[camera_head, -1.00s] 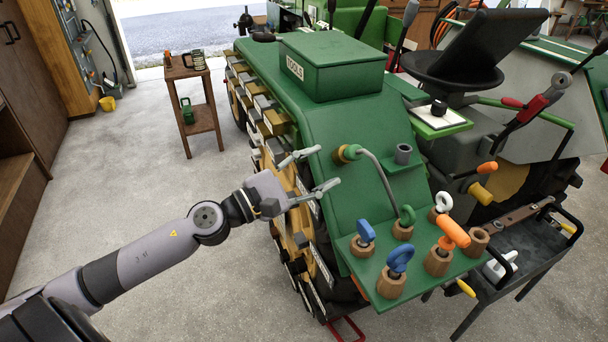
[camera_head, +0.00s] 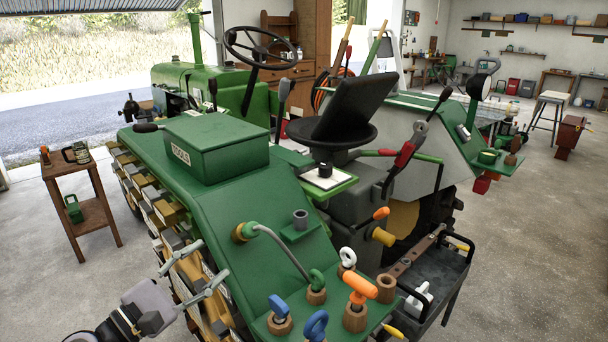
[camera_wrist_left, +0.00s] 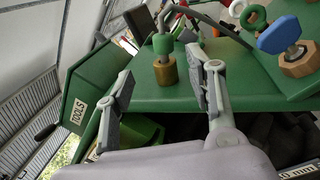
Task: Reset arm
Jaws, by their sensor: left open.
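My left gripper (camera_head: 192,274) is open and empty at the lower left of the head view, beside the tractor's track. In the left wrist view its two fingers (camera_wrist_left: 160,105) stand apart, with nothing between them. Past the fingertips is the green tractor fender (camera_head: 215,215), carrying a bent grey pipe with a green and brass fitting (camera_head: 243,231). That fitting also shows in the left wrist view (camera_wrist_left: 164,62), beyond the gap between the fingers. My right gripper is in neither view.
A green tools box (camera_head: 215,145) sits on the fender. Blue-handled (camera_head: 279,307) and orange-handled (camera_head: 359,287) tools stand in wooden holders at the front. A small wooden table (camera_head: 85,205) stands at the left.

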